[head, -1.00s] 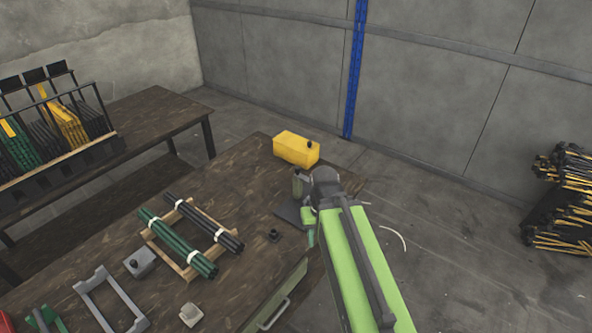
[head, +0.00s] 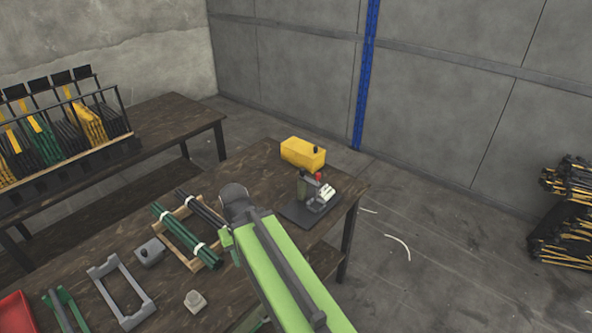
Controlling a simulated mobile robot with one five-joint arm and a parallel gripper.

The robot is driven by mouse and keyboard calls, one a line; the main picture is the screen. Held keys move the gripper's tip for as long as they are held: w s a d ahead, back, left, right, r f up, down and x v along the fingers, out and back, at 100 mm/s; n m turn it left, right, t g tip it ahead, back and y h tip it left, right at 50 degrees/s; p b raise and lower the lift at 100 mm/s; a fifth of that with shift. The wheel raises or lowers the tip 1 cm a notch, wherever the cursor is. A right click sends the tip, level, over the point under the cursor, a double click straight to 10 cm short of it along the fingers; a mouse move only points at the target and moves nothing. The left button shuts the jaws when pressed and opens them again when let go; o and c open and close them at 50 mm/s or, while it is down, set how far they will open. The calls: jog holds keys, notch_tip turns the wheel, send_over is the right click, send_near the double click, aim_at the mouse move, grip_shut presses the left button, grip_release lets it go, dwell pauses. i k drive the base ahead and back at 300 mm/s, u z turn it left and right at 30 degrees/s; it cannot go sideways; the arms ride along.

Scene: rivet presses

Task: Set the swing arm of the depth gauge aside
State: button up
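A small device (head: 303,188) stands on a dark flat base (head: 297,214) near the far right corner of the table.
A yellow box (head: 303,153) stands behind the device. Left of my arm are dark green and black rods on a wooden frame (head: 166,236), a grey block (head: 149,252), a grey frame (head: 122,299) and a pale block (head: 195,302). A rack (head: 70,160) stands on the other table.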

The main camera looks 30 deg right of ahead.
aim_at(303, 178)
jog(key=u, duration=0.15)
jog(key=k, duration=1.15)
jog(key=z, duration=0.55)
jog(key=i, duration=0.9)
jog(key=z, duration=0.05)
